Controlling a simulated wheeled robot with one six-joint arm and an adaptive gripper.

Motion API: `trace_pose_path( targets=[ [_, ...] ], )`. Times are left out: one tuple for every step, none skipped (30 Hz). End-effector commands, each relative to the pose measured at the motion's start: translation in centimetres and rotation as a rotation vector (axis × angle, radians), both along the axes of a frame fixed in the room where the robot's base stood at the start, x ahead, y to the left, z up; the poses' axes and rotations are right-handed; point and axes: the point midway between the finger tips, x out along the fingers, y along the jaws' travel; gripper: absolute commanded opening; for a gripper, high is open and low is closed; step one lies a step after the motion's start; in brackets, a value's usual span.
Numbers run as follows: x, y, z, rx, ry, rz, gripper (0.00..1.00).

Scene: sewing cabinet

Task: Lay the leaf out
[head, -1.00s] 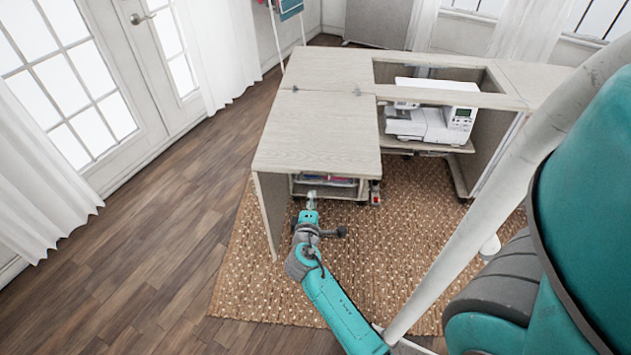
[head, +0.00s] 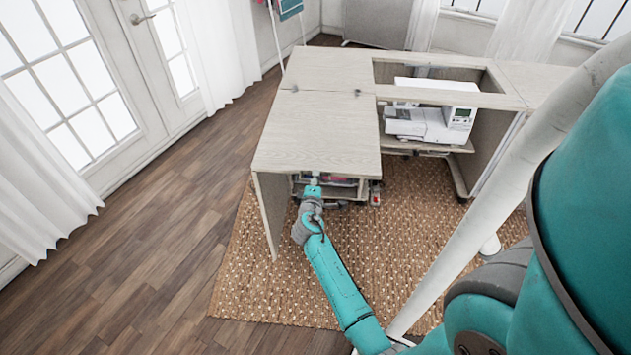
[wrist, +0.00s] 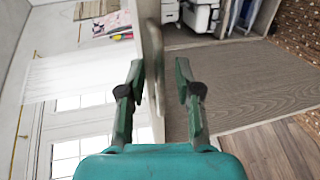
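The leaf (head: 318,135) is a pale wood-grain panel, lying flat and level with the cabinet top (head: 325,70) in the head view. A grey upright panel (head: 266,212) stands under its left side. My gripper (head: 314,181) is at the leaf's front edge, and its tips are hard to make out there. In the wrist view, my gripper (wrist: 160,72) has its fingers apart, one on each side of the leaf's thin edge (wrist: 153,45). Gaps show beside the edge, so the fingers do not look closed on it.
A white sewing machine (head: 430,124) sits in the cabinet's right opening. Drawers with coloured items (head: 338,184) are under the leaf. A woven rug (head: 270,290) lies below. Bare wood floor (head: 165,235) is clear at left, towards the glass doors (head: 75,70).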

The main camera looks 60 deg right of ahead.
Motion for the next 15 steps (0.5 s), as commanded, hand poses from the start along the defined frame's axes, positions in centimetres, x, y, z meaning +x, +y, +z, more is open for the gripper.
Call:
trace_pose_path(
  targets=[
    [0.00, -0.01, -0.01, 0.000, 0.000, 0.000, 0.34],
    [0.00, 0.00, -0.01, 0.000, 0.000, 0.000, 0.34],
    [0.00, 0.01, -0.01, 0.000, 0.000, 0.000, 0.34],
    [0.00, 0.01, -0.01, 0.000, 0.000, 0.000, 0.34],
    [0.00, 0.01, -0.01, 0.000, 0.000, 0.000, 0.34],
    [0.00, 0.02, -0.01, 0.000, 0.000, 0.000, 0.23],
    [0.00, 0.02, -0.01, 0.000, 0.000, 0.000, 0.16],
    [0.00, 0.03, -0.02, 0.000, 0.000, 0.000, 0.09],
    [0.00, 0.03, -0.01, 0.000, 0.000, 0.000, 0.00],
    [0.01, 0.04, -0.01, 0.000, 0.000, 0.000, 0.00],
    [0.01, 0.04, -0.01, 0.000, 0.000, 0.000, 0.00],
    [0.01, 0.04, -0.01, 0.000, 0.000, 0.000, 0.00],
    [0.01, 0.04, -0.01, 0.000, 0.000, 0.000, 0.00],
    [0.00, 0.05, -0.02, 0.000, 0.000, 0.000, 0.00],
    [0.00, 0.05, -0.02, 0.000, 0.000, 0.000, 0.00]
  ],
)
